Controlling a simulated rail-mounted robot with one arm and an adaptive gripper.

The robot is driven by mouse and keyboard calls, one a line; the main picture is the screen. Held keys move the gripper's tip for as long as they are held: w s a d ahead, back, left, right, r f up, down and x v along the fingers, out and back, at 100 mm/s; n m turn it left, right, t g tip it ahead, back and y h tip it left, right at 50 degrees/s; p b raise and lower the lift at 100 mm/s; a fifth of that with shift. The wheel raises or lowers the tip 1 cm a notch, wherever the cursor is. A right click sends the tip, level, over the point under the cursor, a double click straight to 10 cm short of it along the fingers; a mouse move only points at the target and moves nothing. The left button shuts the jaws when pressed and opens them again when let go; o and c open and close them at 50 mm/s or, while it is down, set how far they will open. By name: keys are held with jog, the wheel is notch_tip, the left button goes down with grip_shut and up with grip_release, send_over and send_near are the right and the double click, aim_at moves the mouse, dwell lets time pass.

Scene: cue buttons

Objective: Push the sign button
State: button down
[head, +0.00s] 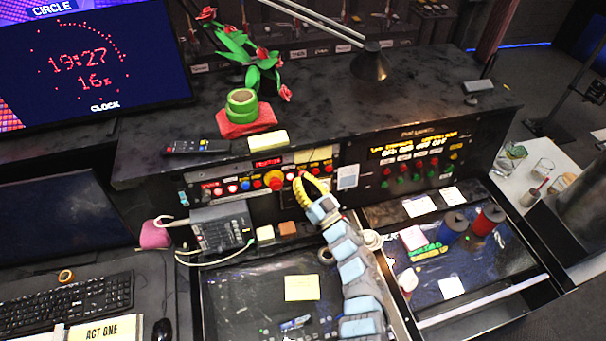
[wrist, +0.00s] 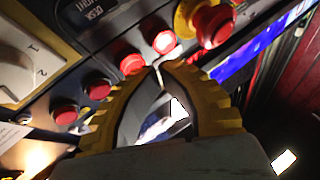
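My gripper, with yellow ribbed fingers, is at the left control panel in the head view (head: 303,180) and fills the lower middle of the wrist view (wrist: 160,68). Its curved fingers meet at the tips, with nothing held between them. The tips are just below a lit red button (wrist: 164,42) and beside a darker red button (wrist: 131,64). I cannot tell whether they touch either one. More red buttons (wrist: 97,88) run down to the left. No label reading "sign" is legible, so I cannot tell which is the sign button.
A large red knob on a yellow base (wrist: 212,24) is right of the tips. A white switch plate (wrist: 30,52) is at left. In the head view, a second panel (head: 415,160) stands right, a phone-like keypad box (head: 222,228) lower left, and a yellow note (head: 301,288) below.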

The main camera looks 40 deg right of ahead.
jog(key=shift+s, duration=0.15)
jog(key=s+p, duration=0.1)
jog(key=s+a+p, duration=0.1)
jog(key=s, duration=0.1)
jog(key=s+a+r+p, duration=0.1)
jog(key=s+p, duration=0.1)
jog(key=shift+a, duration=0.25)
dwell(0.4)
jog(key=shift+a, duration=0.1)
